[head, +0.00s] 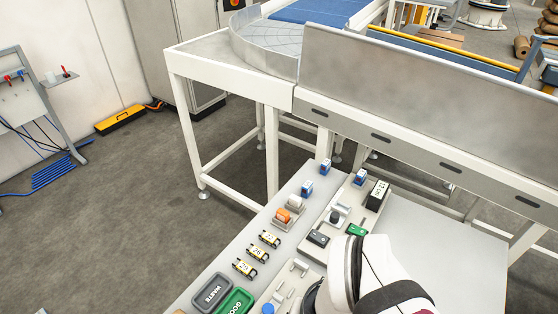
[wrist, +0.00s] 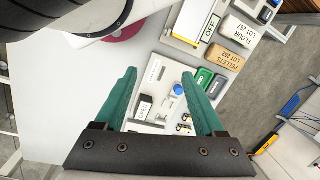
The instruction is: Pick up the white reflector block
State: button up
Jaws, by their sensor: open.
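A small white block (head: 295,202), which looks like the reflector block, sits upright in a grey holder on the bench in the head view. An orange block (head: 283,215) sits just in front of it in the same holder. I cannot make out the white block in the wrist view. My gripper (wrist: 159,74) shows in the wrist view with its two teal fingers spread and nothing between them. It hangs above the bench items. In the head view my white arm hides the gripper, so its distance from the white block cannot be told.
Blue-and-white blocks (head: 307,187) stand behind the holder. Several yellow-black labelled parts (head: 257,254) lie in front, near the WASTE tray (head: 212,291) and the green tray (head: 236,302). A black box (head: 377,195) stands to the right. A conveyor (head: 400,90) runs behind. The bench's right side is bare.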

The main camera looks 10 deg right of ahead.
aim_at(293, 200)
jog(key=shift+o, duration=0.2)
jog(key=w+a+f+t, duration=0.1)
jog(key=w+a+t, duration=0.2)
jog(key=w, duration=0.8)
jog(key=w+a+f+t, duration=0.1)
jog(key=w+a+t, duration=0.15)
jog(key=w, duration=0.75)
jog(key=w+a+f+t, duration=0.1)
jog(key=w+a+t, duration=0.15)
jog(key=w, duration=0.85)
jog(key=w+d+f+m+h, duration=0.1)
jog(key=w+d+f+h, duration=0.2)
jog(key=w+d+f, duration=0.1)
jog(key=w+d+f+m+h, duration=0.1)
jog(key=w+d+f+h, duration=0.3)
jog(key=d+f, duration=0.3)
jog(key=w+d+f+m+h, duration=0.1)
jog(key=w+d+f+h, duration=0.2)
jog(key=w+d+f, duration=0.2)
jog(key=shift+d+f+t, duration=0.4)
jog(key=shift+d+f, duration=0.1)
jog(key=shift+d, duration=0.4)
grip_shut()
